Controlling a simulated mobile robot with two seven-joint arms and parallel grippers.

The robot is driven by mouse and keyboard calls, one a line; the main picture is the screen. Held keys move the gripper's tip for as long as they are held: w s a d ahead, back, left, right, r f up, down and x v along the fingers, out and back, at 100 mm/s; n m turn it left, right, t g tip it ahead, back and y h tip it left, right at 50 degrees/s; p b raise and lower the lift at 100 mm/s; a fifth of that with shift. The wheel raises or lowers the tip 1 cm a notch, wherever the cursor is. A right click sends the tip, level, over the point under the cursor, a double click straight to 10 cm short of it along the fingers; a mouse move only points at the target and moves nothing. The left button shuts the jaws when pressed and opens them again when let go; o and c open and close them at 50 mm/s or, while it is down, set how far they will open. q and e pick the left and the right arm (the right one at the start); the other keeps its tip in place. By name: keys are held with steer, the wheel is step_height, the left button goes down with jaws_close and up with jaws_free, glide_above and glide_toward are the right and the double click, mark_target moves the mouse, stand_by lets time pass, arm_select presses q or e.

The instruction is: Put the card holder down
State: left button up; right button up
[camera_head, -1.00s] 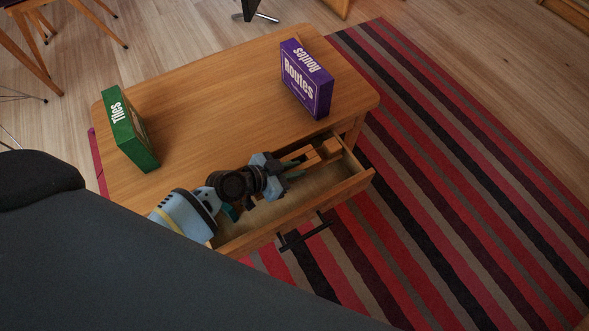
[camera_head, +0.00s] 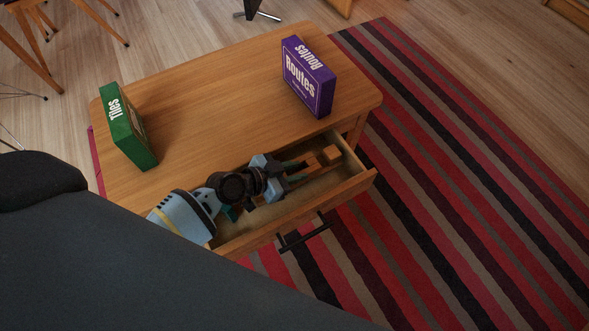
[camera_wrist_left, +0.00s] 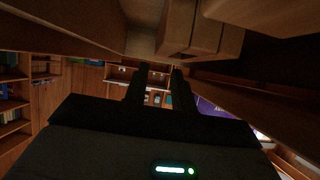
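The open drawer (camera_head: 345,193) of the wooden table holds a small brown wooden piece (camera_head: 328,155) near its right end, which looks like the card holder. In the left wrist view a slotted wooden block (camera_wrist_left: 200,32) shows close beyond the fingertips, upper right. My left gripper (camera_head: 301,169) reaches into the drawer from the left, its fingers beside the wooden piece. In the left wrist view its dark fingers (camera_wrist_left: 160,75) stand apart, with a gap between them. Whether a fingertip touches the block I cannot tell. My right gripper is not in view.
On the tabletop (camera_head: 215,95) stand a green "Tiles" box (camera_head: 128,128) at the left and a purple "Routes" box (camera_head: 307,78) at the right. The tabletop between them is clear. The drawer has a dark handle (camera_head: 305,236) and hangs over a striped rug (camera_head: 450,170).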

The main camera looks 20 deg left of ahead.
arm_select(q)
steer(key=shift+o, duration=1.1)
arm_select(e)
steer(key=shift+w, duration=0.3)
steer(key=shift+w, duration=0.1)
arm_select(q)
steer(key=shift+r+p, duration=0.3)
steer(key=shift+r, duration=0.1)
steer(key=shift+r+p, duration=0.4)
steer(key=p+v, duration=0.2)
steer(key=v, duration=1)
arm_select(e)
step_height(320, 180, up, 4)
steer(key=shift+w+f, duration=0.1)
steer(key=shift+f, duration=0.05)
arm_select(q)
steer(key=shift+f, duration=0.15)
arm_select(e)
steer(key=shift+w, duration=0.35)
